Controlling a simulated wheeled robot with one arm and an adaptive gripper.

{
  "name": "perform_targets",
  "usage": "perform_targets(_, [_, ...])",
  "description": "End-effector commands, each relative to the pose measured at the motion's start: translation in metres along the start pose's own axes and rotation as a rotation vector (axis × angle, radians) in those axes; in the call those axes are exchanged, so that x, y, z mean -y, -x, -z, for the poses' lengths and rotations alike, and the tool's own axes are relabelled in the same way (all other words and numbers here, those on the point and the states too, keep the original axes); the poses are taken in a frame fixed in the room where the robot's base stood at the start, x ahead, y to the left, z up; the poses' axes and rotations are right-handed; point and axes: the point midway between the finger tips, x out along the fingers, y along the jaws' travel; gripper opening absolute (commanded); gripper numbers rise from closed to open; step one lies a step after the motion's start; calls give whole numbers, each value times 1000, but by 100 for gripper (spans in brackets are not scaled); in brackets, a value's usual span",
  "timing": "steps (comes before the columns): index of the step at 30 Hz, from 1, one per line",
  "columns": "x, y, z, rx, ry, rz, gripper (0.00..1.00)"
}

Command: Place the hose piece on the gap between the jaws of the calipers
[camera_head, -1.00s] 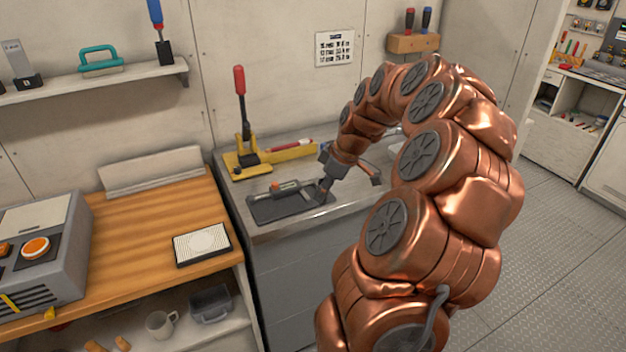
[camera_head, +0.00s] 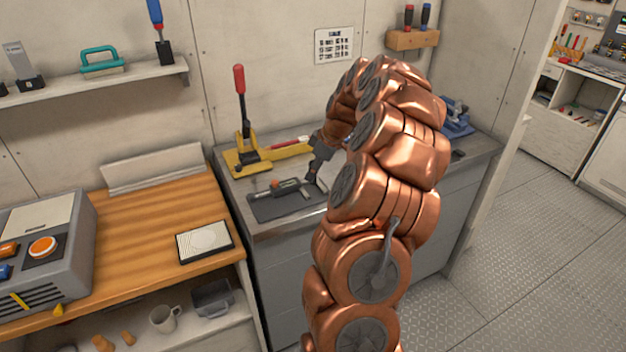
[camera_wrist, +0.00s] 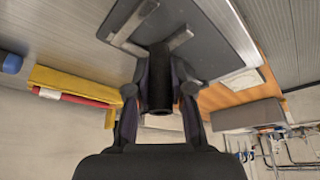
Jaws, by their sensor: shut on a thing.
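The calipers (camera_head: 288,188) lie on a dark grey mat (camera_head: 262,210) on the metal counter. In the wrist view, their grey metal jaws (camera_wrist: 130,22) show at the top, with a gap between them. My gripper (camera_wrist: 158,88) is shut on the hose piece (camera_wrist: 158,82), a short black tube held between the two fingers. The tube's far end is close to the jaw gap and overlaps it in the wrist view; I cannot tell whether it touches. In the head view my gripper (camera_head: 312,180) is at the right end of the calipers, and the hose piece is too small and dark to make out.
A yellow clamp-like tool with a red handle (camera_head: 240,95) stands behind the mat. A blue tool (camera_head: 456,120) sits at the counter's right end. A wooden worktop (camera_head: 150,225) with a framed white pad (camera_head: 204,241) adjoins on the left. My arm hides the counter's middle.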

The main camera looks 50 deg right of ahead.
Motion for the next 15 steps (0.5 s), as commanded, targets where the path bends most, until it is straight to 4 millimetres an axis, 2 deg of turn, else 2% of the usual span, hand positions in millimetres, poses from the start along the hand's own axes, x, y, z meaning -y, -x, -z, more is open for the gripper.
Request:
perform_targets(12, [-2, -31, -11, 0, 0, 1, 3])
perform_targets(15, [-2, -33, -12, -1, 1, -1, 3])
